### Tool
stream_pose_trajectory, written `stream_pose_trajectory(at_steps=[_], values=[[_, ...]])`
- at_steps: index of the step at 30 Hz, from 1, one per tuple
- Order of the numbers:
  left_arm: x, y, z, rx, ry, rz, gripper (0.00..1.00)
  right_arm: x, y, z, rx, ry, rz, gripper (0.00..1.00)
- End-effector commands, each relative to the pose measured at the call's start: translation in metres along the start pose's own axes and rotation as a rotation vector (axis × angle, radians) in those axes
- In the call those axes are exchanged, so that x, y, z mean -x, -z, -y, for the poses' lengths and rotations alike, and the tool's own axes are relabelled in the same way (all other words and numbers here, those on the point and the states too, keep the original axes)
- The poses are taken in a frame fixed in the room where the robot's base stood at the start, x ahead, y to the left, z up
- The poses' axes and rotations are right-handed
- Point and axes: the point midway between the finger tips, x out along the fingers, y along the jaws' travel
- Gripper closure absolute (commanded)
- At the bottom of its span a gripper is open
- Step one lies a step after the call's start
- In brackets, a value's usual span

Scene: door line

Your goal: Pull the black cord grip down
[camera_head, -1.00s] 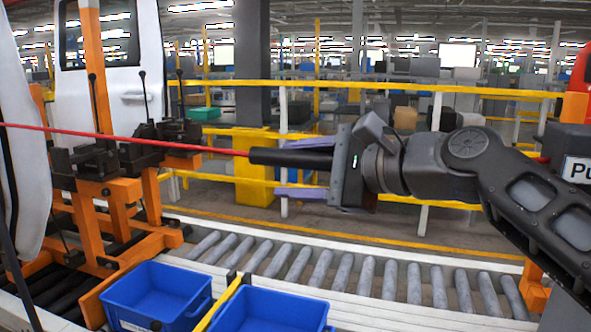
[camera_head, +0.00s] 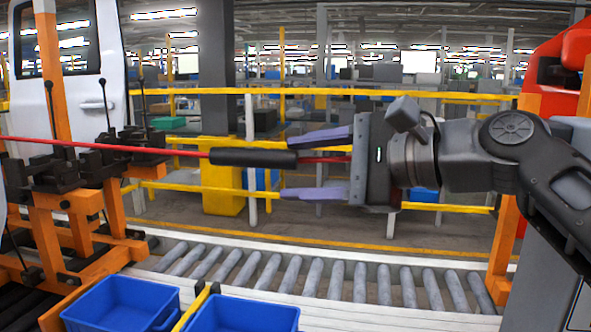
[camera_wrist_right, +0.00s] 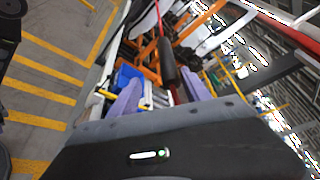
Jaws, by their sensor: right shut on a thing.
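The black cord grip (camera_head: 254,158) is a dark sleeve on a taut red cord (camera_head: 110,148) that runs almost level across the head view. My right gripper (camera_head: 300,165) comes in from the right, its two pale purple fingers above and below the line of the cord. It is shut on the grip's right end, although the fingers look widely spaced. In the right wrist view the grip (camera_wrist_right: 168,62) lies lengthwise beyond and between the fingers (camera_wrist_right: 160,95). My left gripper is not in view.
An orange frame with black clamps (camera_head: 75,172) stands at the left by a white vehicle door (camera_head: 88,85). Blue bins (camera_head: 125,305) and a roller conveyor (camera_head: 310,280) lie below. A yellow rail (camera_head: 350,92) runs behind. A red body (camera_head: 560,75) stands at the right.

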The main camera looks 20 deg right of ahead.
Motion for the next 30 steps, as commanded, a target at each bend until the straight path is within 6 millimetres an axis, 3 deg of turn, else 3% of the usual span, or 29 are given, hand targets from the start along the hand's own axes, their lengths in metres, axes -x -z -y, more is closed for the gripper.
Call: stream_pose_trajectory(at_steps=[8, 30], values=[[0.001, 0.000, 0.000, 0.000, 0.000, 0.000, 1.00, 0.007, -0.001, -0.001, 0.000, -0.003, 0.001, 0.52], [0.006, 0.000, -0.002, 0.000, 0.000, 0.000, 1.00, 0.063, 0.000, 0.001, 0.000, 0.001, 0.000, 0.52]])
